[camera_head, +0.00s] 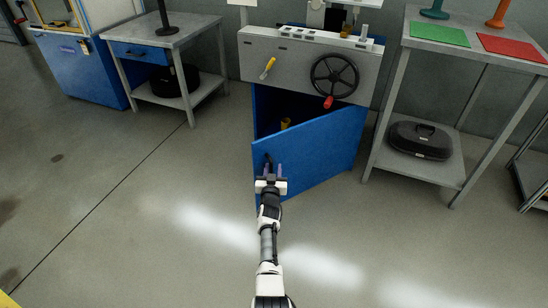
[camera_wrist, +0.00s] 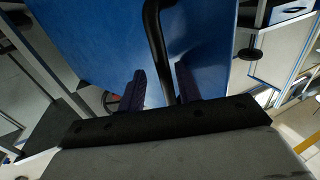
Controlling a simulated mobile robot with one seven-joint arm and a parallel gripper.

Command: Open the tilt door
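The blue door (camera_head: 312,150) of the grey-topped machine cabinet (camera_head: 300,62) stands partly open in the head view. Its left edge is swung out toward me, and a dark gap shows behind it. A black bar handle (camera_head: 268,159) is near the door's left edge. It also shows in the wrist view as a curved black handle (camera_wrist: 155,35) against the blue door (camera_wrist: 100,35). My gripper (camera_head: 273,170) is at the handle. In the wrist view its two purple fingers (camera_wrist: 162,88) are apart, with the handle between them, closer to the right finger; a gap shows on the left.
A handwheel (camera_head: 335,76) and a yellow lever (camera_head: 267,68) are on the cabinet front. A yellow object (camera_head: 285,123) shows inside. A table with a black case (camera_head: 420,140) stands to the right, another table (camera_head: 165,40) to the left. The floor in front is clear.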

